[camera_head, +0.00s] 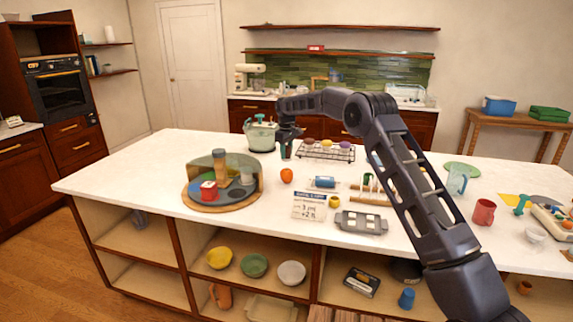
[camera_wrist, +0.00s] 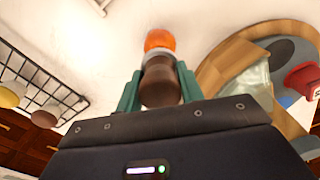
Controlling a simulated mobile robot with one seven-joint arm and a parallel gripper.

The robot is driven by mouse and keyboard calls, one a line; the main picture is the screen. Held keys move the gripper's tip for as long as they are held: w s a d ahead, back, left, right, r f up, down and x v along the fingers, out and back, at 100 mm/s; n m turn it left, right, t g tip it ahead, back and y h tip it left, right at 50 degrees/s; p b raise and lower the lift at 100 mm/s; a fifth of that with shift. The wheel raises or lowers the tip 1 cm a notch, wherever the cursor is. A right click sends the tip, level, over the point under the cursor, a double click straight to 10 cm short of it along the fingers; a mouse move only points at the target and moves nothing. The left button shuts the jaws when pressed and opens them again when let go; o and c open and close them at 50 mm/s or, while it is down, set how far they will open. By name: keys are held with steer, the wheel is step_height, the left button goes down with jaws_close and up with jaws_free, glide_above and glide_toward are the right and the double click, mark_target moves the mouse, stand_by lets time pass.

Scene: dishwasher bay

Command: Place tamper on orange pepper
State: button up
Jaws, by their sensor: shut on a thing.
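The orange pepper (camera_head: 286,175) stands on the white island top, right of the round wooden turntable. My gripper (camera_head: 287,154) is above and just behind it in the head view, pointing down. In the wrist view, my gripper's green fingers (camera_wrist: 159,88) are shut on the tamper (camera_wrist: 161,84), around its brown handle. The tamper's grey end points toward the orange pepper (camera_wrist: 160,39), which shows just beyond it. The tamper hides part of the pepper, and I cannot tell whether they touch.
The wooden turntable (camera_head: 227,207) with a partition, jars and a red box is close on the left. A green pot (camera_head: 262,136) stands behind it. A black wire rack (camera_head: 326,151) with several cups is behind right. A sign card (camera_head: 309,206) lies in front.

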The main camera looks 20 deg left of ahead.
steer(key=shift+f, duration=2.85)
steer(key=o, duration=1.2)
steer(key=shift+f, duration=0.15)
